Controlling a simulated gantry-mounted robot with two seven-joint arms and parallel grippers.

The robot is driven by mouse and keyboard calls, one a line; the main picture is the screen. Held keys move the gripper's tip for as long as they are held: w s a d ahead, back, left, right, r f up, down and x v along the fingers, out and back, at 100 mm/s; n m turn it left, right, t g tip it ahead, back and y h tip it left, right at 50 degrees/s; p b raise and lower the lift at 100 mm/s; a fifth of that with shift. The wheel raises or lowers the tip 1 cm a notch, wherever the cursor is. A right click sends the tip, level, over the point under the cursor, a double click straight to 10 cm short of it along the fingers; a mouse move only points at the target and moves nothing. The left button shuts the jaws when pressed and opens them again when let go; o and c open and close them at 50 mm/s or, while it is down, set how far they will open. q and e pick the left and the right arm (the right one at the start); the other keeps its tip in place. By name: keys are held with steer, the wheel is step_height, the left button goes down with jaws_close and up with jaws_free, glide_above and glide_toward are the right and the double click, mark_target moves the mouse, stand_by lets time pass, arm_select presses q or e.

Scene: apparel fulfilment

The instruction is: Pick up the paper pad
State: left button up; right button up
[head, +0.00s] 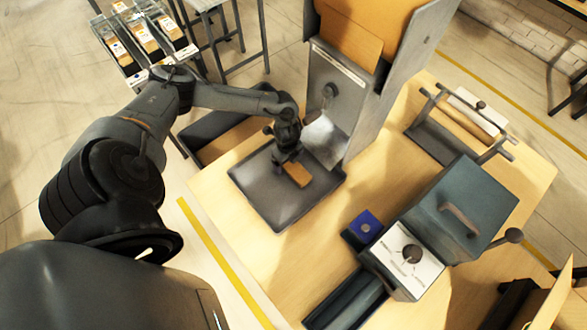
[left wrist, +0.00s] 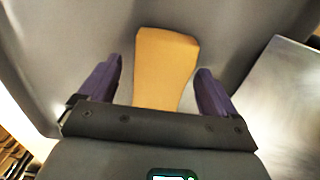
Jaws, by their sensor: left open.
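The paper pad, an orange-tan block (head: 298,174), lies on a dark grey tray (head: 260,198) on the wooden table. My left gripper (head: 287,160) is above the tray, right at the pad's upper left end. In the left wrist view the pad (left wrist: 163,65) lies between and beyond the two purple fingers of the open gripper (left wrist: 156,88), with a gap on each side. Part of the pad's near end is hidden behind the gripper body. My right gripper is not in view.
A tall grey dispenser (head: 345,95) with a metal chute stands just right of the tray. A blue-grey machine with a lever (head: 460,205), a small blue box (head: 366,226) and a roll holder (head: 460,120) stand further right. The wooden table (head: 235,235) is bare below the tray.

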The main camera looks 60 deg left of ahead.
arm_select(q)
steer(key=shift+f, duration=0.15)
steer(key=c, duration=1)
